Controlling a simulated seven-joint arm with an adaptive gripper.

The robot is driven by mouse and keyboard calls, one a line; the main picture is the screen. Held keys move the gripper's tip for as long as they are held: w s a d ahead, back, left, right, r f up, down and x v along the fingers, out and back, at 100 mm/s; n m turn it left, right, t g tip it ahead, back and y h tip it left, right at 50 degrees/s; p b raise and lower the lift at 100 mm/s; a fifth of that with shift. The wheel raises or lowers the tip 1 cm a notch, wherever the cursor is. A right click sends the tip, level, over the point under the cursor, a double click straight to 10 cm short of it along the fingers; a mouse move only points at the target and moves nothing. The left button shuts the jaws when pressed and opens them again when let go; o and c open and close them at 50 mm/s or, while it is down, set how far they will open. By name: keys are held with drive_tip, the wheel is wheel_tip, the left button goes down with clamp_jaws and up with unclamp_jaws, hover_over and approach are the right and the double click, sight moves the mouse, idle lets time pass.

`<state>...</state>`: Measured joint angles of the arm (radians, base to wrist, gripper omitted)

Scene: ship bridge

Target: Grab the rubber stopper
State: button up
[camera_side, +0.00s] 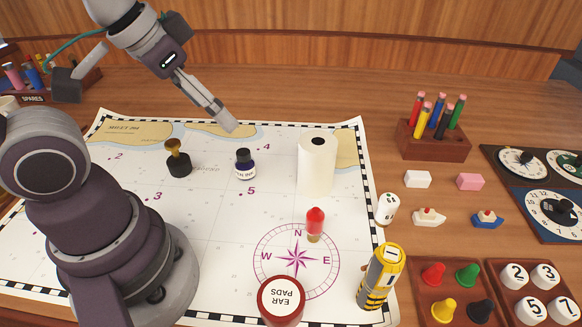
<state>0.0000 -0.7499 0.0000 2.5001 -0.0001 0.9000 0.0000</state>
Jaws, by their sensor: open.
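My gripper (226,124) hangs above the far part of the chart, pointing down to the right. It is open and nothing shows between its fingers. No object is labelled as the rubber stopper. A black piece with a brass flared top (178,160) stands upright on the chart, left of and below my gripper in the picture; it may be the stopper, but I cannot tell. A dark ink bottle with a black cap (245,164) stands below my gripper. A red-topped piece with a brass-coloured lower part (315,224) stands on the compass rose.
A white roll (317,168) stands upright on the chart (110,203). A red EAR PADS tin (281,299) and a yellow-black cylinder (380,277) are near the front. A pencil block (434,145), erasers, toy boats and trays fill the right side.

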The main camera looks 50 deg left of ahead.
drive_tip(key=shift+o, duration=0.3)
drive_tip(key=n+g, duration=0.5)
drive_tip(key=n, duration=1.2)
hover_over(175, 151)
drive_tip(key=w+a, duration=0.1)
wheel_tip(175, 151, down, 8)
drive_tip(key=shift+r, duration=0.1)
drive_tip(key=shift+n+g, duration=0.3)
drive_tip(key=f, duration=0.7)
drive_tip(key=s+f, duration=0.1)
drive_tip(key=f, duration=0.3)
drive_tip(key=shift+d, duration=0.15)
drive_tip(key=c, duration=1.3)
drive_tip(key=shift+r, duration=0.1)
